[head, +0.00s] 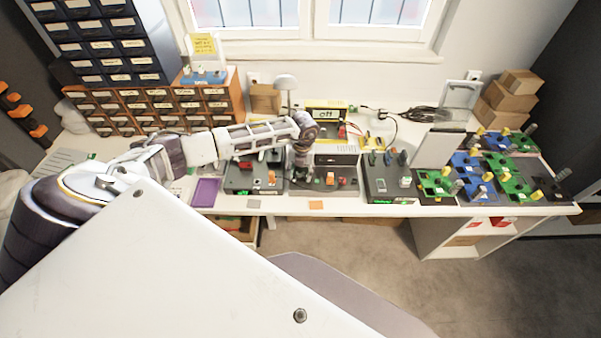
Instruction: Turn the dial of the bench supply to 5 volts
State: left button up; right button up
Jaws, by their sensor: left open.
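Several dark control boxes stand in a row on the white bench (290,205), and I cannot tell for certain which is the bench supply. My right gripper is out of view.
A dark box with an orange switch (240,180) stands to the left, and another with levers (388,185) to the right. Green and blue boards (510,175) fill the right end. A purple tray (205,192) lies at the front left. Drawer cabinets and cardboard boxes (505,102) stand behind.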

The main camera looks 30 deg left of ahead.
pick_arm(q)
jog(key=shift+f, duration=0.6)
jog(key=c, duration=1.1)
jog(key=shift+o, duration=0.2)
